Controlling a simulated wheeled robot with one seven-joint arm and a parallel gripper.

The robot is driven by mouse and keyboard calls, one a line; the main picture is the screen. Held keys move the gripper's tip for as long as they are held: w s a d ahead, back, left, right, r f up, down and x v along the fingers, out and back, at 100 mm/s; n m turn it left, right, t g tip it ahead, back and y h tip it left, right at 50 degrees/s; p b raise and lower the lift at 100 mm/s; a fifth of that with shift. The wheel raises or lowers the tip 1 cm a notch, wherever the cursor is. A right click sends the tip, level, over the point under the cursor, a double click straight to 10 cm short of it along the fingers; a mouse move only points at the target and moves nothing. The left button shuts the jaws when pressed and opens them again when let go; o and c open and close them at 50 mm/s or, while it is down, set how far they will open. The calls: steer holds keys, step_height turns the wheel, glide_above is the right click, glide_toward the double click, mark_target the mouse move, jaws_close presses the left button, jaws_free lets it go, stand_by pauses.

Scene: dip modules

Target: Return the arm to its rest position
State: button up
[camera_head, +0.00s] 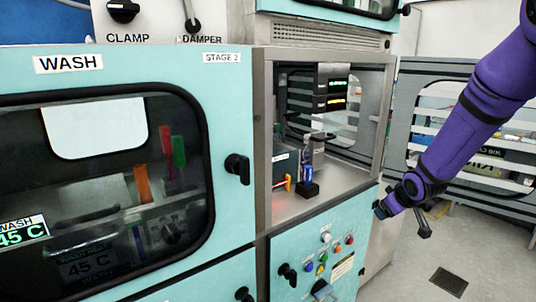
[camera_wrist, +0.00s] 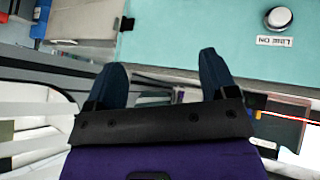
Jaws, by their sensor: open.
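My gripper (camera_head: 402,220) hangs at the end of my purple arm (camera_head: 470,110) on the right side of the head view. It is in front of and to the right of the teal cabinet's lower panel (camera_head: 340,262), outside the open bay (camera_head: 310,207). In the wrist view my gripper (camera_wrist: 162,75) shows two dark blue fingers spread apart with nothing between them. The arm is bent downward from the upper right corner.
The bay holds a small dark block with a blue-and-white item (camera_head: 308,180) and an orange-handled item (camera_head: 287,183). The WASH cabinet door (camera_head: 230,110) is shut at left. An open windowed door (camera_head: 398,125) stands behind my arm. Floor with a drain grate (camera_head: 448,282) is clear.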

steer(key=s+a+r+m+g+h, duration=0.1)
steer(key=s+a+r+m, duration=0.15)
steer(key=s+r, duration=1.4)
steer(key=s+a+r+m+g, duration=0.1)
steer(key=s+r, duration=0.1)
steer(key=s, duration=0.8)
steer(key=s+a+r+m+y, duration=0.1)
steer(key=s+a+r+m, duration=0.1)
steer(key=s, duration=0.8)
steer(key=shift+a+r+g, duration=0.25)
steer(key=shift+r+g, duration=0.15)
steer(key=shift+r, duration=0.2)
stand_by(0.8)
